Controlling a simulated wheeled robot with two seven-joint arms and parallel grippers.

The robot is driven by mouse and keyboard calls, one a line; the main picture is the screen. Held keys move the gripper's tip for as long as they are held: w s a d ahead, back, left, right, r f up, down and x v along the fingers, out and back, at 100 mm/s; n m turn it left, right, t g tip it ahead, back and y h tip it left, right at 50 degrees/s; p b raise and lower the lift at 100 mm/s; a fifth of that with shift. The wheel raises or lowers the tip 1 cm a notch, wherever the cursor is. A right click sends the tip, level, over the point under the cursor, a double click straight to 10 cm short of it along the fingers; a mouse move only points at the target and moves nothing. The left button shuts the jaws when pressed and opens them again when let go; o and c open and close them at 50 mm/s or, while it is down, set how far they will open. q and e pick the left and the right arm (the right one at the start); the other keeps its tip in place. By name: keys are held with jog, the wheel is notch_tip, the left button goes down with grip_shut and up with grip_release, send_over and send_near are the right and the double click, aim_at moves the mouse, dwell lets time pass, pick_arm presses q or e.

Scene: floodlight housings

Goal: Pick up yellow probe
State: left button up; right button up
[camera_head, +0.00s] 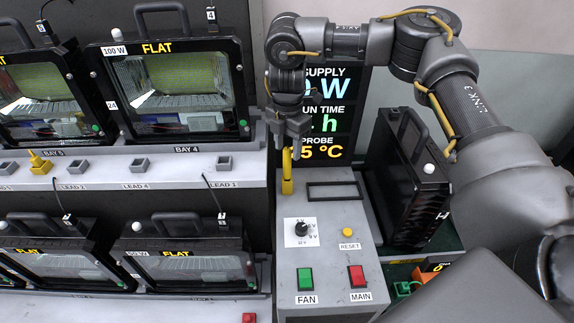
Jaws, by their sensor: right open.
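The yellow probe (287,178) stands upright at the back left of the grey control console. My right gripper (289,143) points down directly over it, with its fingers at the probe's upper end. The gripper is open; whether the fingers touch the probe cannot be told. My right arm comes in from the right and arches over the console. My left gripper is not in view.
The console (328,220) has a knob (302,229), a green FAN switch (305,279) and a red MAIN switch (357,276). A display (325,110) stands behind it. Floodlights (180,85) fill the left racks. A black floodlight housing (407,180) stands at right. A yellow plug (40,163) sits at left.

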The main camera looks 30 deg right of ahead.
aim_at(287, 162)
jog(key=shift+w+f, duration=0.2)
jog(key=shift+f, duration=0.5)
jog(key=shift+s+f, duration=0.1)
jog(key=f, duration=0.1)
jog(key=f+p, duration=0.1)
jog(key=f, duration=0.1)
jog(key=f+p, duration=0.1)
jog(key=f, duration=0.1)
jog(key=shift+w+d, duration=0.1)
jog(key=shift+w, duration=0.15)
jog(key=shift+s+r, duration=0.1)
jog(key=shift+c, duration=0.8)
grip_shut()
